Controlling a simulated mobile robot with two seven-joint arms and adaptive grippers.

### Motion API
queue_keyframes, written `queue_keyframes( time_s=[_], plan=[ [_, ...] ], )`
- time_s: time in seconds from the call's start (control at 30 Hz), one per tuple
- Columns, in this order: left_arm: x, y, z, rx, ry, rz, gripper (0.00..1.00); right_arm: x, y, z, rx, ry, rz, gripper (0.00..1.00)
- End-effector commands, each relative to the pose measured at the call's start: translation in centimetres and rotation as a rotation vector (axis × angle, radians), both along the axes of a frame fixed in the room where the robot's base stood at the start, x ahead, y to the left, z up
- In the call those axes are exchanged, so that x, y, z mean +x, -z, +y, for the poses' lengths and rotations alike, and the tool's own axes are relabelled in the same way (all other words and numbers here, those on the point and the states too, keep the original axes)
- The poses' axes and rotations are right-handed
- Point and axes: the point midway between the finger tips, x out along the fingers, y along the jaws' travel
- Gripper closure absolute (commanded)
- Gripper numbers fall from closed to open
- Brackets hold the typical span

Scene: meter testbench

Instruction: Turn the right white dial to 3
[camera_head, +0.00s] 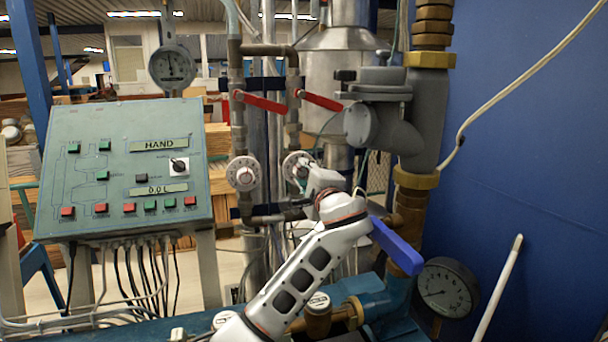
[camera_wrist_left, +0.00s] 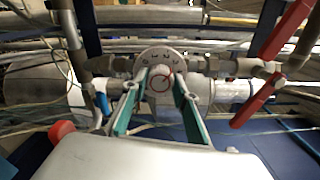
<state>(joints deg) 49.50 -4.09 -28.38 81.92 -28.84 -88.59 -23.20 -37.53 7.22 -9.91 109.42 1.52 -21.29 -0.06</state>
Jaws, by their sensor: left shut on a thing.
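The right white dial (camera_head: 293,160) sits on the right pipe, partly hidden behind my left gripper (camera_head: 306,172). In the left wrist view the dial (camera_wrist_left: 158,54) faces the camera with dark marks on its rim. The two green-lined fingers of my left gripper (camera_wrist_left: 161,80) reach to either side of the dial's middle and are shut on it. The dial's exact setting is too small to read. The left white dial (camera_head: 244,174) is on the neighbouring pipe, clear of the gripper. My right gripper is not in view.
Two red lever handles (camera_head: 262,103) are above the dials. A green control panel (camera_head: 125,165) with buttons stands at the left. A blue lever (camera_head: 396,246) and a pressure gauge (camera_head: 446,288) are at the lower right, near my arm. A blue wall (camera_head: 530,150) closes the right side.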

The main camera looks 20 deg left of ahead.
Motion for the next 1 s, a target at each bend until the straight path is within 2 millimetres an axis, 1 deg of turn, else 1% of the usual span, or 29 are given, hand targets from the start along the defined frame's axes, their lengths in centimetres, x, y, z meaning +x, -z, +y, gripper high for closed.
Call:
queue_keyframes(
  time_s=[0.17,0.2,0.23,0.27,0.57,0.67,0.77,1.0],
  plan=[
    [0.0,0.1,0.0,-0.001,0.000,0.001,0.93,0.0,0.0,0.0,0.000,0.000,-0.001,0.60],
    [0.0,0.1,0.0,-0.001,0.000,0.000,0.67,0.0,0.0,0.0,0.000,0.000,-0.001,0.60],
    [0.0,0.1,0.0,-0.001,0.000,0.000,0.59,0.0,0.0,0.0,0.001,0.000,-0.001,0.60],
    [0.0,0.1,0.0,-0.001,0.000,0.000,0.55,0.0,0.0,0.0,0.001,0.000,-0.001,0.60],
    [0.0,0.0,0.0,-0.001,0.000,-0.001,0.55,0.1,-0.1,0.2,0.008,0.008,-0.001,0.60],
    [-0.4,0.0,-0.4,-0.002,0.002,-0.001,0.55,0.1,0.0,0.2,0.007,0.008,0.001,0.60],
    [-1.3,0.1,-1.0,-0.003,0.004,0.000,0.55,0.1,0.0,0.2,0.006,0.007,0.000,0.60],
    [-4.5,0.1,-3.1,-0.004,0.003,0.000,0.55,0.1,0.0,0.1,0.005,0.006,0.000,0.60]
  ],
)
